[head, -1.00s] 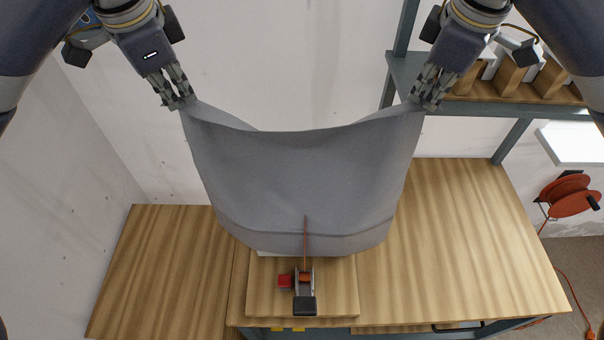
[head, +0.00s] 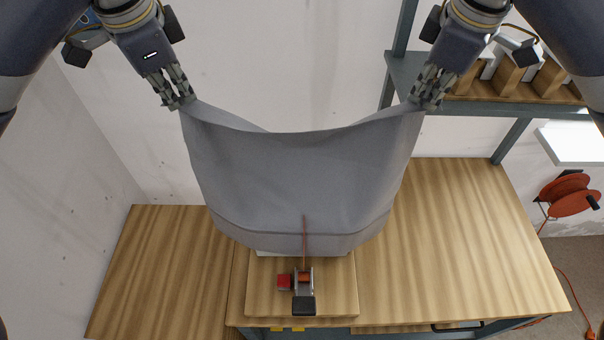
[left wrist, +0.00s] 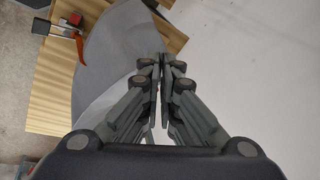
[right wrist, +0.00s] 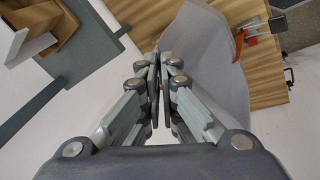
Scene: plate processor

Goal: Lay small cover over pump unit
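A grey cloth cover (head: 300,185) hangs between my two grippers in the head view, sagging in the middle. My left gripper (head: 183,102) is shut on its upper left corner, and my right gripper (head: 424,102) is shut on its upper right corner. The cover also shows in the left wrist view (left wrist: 105,70) and the right wrist view (right wrist: 205,60). Its lower edge hangs in front of the thing on the wooden board (head: 335,300); only a pale strip (head: 270,253) shows below it. A small device with a red block (head: 284,282) and a dark end (head: 304,305) stands on the board. The pump unit is not clearly identifiable.
The wooden worktop (head: 470,250) is clear to the right and left of the board. A shelf (head: 470,105) with several wooden holders stands at the back right, near my right gripper. An orange cable reel (head: 570,195) is at the far right. A thin orange line rises from the device.

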